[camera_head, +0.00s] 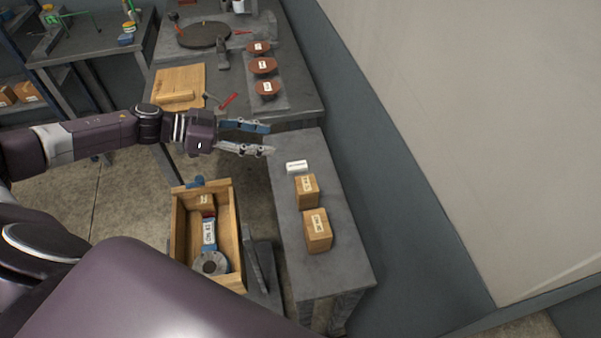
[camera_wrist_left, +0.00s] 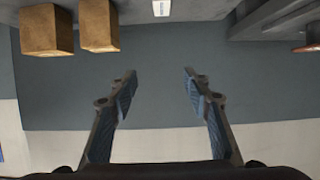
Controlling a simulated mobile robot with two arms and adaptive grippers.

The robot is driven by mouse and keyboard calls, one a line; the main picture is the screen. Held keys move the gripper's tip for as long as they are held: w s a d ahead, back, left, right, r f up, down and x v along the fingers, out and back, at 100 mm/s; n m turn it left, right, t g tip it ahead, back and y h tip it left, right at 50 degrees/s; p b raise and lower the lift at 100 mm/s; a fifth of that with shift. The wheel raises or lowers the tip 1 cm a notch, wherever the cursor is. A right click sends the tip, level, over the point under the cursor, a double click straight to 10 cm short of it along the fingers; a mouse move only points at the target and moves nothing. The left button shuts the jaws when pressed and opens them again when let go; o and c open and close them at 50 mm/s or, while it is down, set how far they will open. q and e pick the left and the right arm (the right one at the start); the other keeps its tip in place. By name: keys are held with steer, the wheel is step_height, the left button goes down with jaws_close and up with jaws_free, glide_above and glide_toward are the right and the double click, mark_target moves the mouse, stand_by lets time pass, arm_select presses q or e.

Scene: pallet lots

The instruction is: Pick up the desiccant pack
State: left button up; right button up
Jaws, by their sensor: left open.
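A small white pack (camera_head: 296,167) with a dark printed line, which looks like the desiccant pack, lies on the grey bench at its far end. It also shows at the top edge of the left wrist view (camera_wrist_left: 161,8). My left gripper (camera_head: 271,138) is open and empty, above and to the left of the pack in the head view, apart from it. Its two fingers (camera_wrist_left: 158,80) are spread with nothing between them in the left wrist view. My right gripper is not in view.
Two labelled cardboard boxes (camera_head: 306,190) (camera_head: 317,231) stand on the grey bench (camera_head: 335,275) near the pack. A wooden crate (camera_head: 236,240) holding a box, a blue-and-white item and a grey ring stands left. A wall (camera_head: 420,200) runs along the right. A worktable (camera_head: 295,95) with brown discs is behind.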

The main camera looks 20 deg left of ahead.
arm_select(q)
steer(key=b, duration=0.7)
glide_toward(294, 165)
steer(key=d, duration=0.1)
steer(key=shift+w+d+f, duration=0.2)
steer(key=shift+w+d, duration=0.75)
steer(key=shift+w, duration=0.1)
steer(key=shift+f+p+x, duration=0.2)
steer(key=shift+p+x, duration=0.1)
steer(key=shift+x, duration=1.2)
steer(key=shift+f+p+x, duration=0.2)
steer(key=shift+p+x, duration=0.1)
steer(key=shift+x, duration=1.15)
steer(key=shift+s+a, duration=0.15)
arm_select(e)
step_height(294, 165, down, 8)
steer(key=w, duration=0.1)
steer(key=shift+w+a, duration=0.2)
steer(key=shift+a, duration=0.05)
arm_select(q)
steer(key=shift+c, duration=0.5)
steer(key=c, duration=0.9)
steer(key=shift+c, duration=0.2)
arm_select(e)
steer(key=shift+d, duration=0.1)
arm_select(q)
steer(key=shift+r, duration=0.1)
